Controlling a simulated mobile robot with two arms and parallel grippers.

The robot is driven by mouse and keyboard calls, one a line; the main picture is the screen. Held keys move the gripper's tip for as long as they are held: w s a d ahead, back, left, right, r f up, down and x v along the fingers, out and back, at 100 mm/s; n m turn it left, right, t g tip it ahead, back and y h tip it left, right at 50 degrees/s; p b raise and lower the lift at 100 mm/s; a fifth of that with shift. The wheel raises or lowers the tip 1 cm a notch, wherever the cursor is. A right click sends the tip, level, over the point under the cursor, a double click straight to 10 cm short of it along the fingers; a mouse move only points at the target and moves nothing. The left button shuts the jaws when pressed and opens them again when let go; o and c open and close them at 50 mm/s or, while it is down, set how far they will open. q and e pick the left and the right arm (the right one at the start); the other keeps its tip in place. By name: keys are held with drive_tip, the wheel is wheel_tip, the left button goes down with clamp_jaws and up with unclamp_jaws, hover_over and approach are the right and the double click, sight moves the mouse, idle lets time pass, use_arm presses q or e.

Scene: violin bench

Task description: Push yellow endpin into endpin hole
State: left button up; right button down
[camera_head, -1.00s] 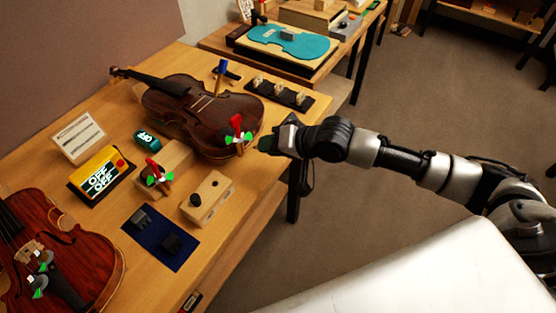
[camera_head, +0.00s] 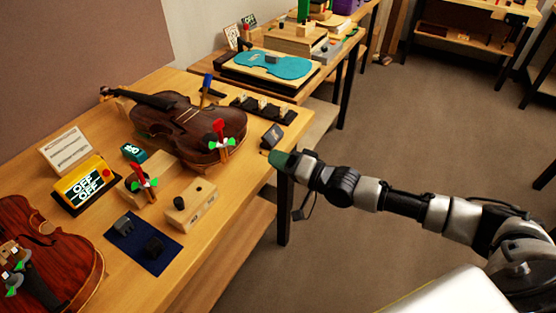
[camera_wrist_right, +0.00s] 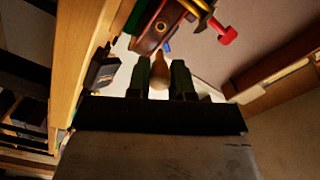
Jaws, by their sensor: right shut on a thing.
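The dark brown violin (camera_head: 178,121) lies on the bench with its lower end toward my right arm. A red clamp (camera_head: 218,127) with green-and-white ends sits at that end. My right gripper (camera_head: 279,158), with green fingers, is right of the violin, apart from it, at the bench edge. In the wrist view, its two fingers (camera_wrist_right: 160,80) are shut on a pale yellow-tan rounded peg, the endpin (camera_wrist_right: 160,72). The violin's reddish end (camera_wrist_right: 152,32) shows beyond the peg, with a gap between. I cannot make out the endpin hole clearly. My left gripper is not in view.
A dark block (camera_head: 272,136) stands on the bench close to my right gripper. A wooden block (camera_head: 190,205), a blue mat (camera_head: 150,258) and a second, redder violin (camera_head: 75,255) are nearer. Floor space right of the bench is open.

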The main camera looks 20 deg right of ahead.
sight(263, 153)
drive_tip(key=shift+b+x, duration=0.85)
drive_tip(key=shift+x, duration=1.3)
drive_tip(key=shift+w+a, duration=0.5)
drive_tip(key=shift+w, duration=0.05)
drive_tip(key=shift+b+x, duration=1.25)
drive_tip(key=shift+x, duration=0.75)
drive_tip(key=c, duration=0.9)
unclamp_jaws()
drive_tip(key=v, duration=1)
drive_tip(key=shift+s+d, duration=0.25)
drive_tip(key=shift+s, duration=0.1)
